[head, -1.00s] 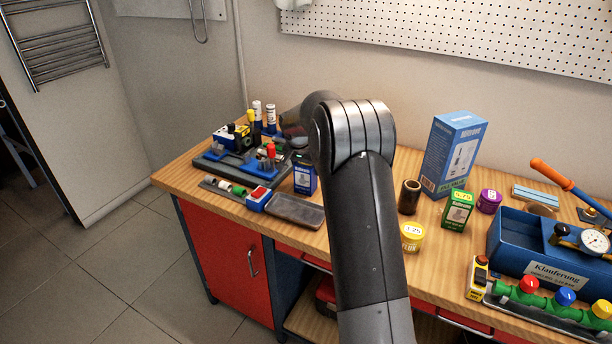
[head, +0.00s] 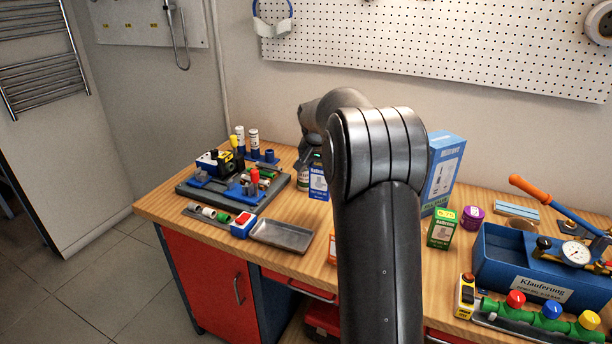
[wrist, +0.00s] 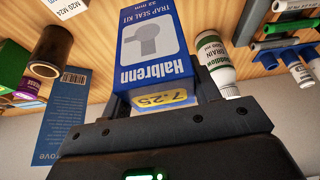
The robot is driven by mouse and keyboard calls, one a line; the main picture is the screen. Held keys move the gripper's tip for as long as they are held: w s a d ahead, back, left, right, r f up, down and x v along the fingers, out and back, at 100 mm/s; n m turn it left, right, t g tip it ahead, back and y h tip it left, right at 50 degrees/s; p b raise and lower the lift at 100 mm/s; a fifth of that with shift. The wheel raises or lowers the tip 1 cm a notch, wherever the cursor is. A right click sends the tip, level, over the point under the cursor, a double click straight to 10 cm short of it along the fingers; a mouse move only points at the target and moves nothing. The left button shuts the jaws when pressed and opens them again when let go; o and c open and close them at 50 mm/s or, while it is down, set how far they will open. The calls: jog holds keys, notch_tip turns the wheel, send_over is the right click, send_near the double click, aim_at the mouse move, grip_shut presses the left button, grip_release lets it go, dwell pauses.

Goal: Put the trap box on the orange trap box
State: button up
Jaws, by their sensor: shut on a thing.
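The trap box (wrist: 152,45), a blue and white "Halbrenn" trap seal kit with a yellow 7.25 label, is between the fingers of my gripper (wrist: 160,100) in the wrist view. My gripper is shut on it. In the head view the trap box (head: 318,184) shows just left of my arm, below the gripper, beside a drain bottle; it looks raised off the bench. The orange trap box (head: 332,246) shows only as a narrow orange and white strip on the bench, right of the metal tray; my arm hides the rest.
A metal tray (head: 283,235) and a blue tool rack (head: 228,188) stand on the left. A drain bottle (wrist: 213,62) is close beside the gripper. A tall blue box (head: 443,172), a green box (head: 442,229) and a blue toolbox (head: 520,268) stand right of my arm.

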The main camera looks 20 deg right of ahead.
jog(key=s+d+r, duration=0.2)
jog(key=s+r, duration=0.2)
jog(key=s, duration=0.5)
jog(key=s+d+r+m, duration=0.15)
jog(key=s+r, duration=0.25)
jog(key=s, duration=0.4)
jog(key=s+d+r+n, duration=0.1)
jog(key=s+d+r, duration=0.25)
jog(key=s, duration=0.55)
jog(key=shift+m, duration=0.25)
jog(key=shift+w+a+f, duration=1.3)
jog(key=shift+w+f, duration=0.1)
jog(key=shift+f, duration=0.35)
jog(key=shift+w+a+f, duration=1.35)
jog(key=shift+f, duration=0.35)
jog(key=shift+w+a+f, duration=1.3)
jog(key=shift+w+f, duration=0.1)
jog(key=shift+f, duration=0.35)
jog(key=shift+f, duration=0.1)
jog(key=o, duration=1.1)
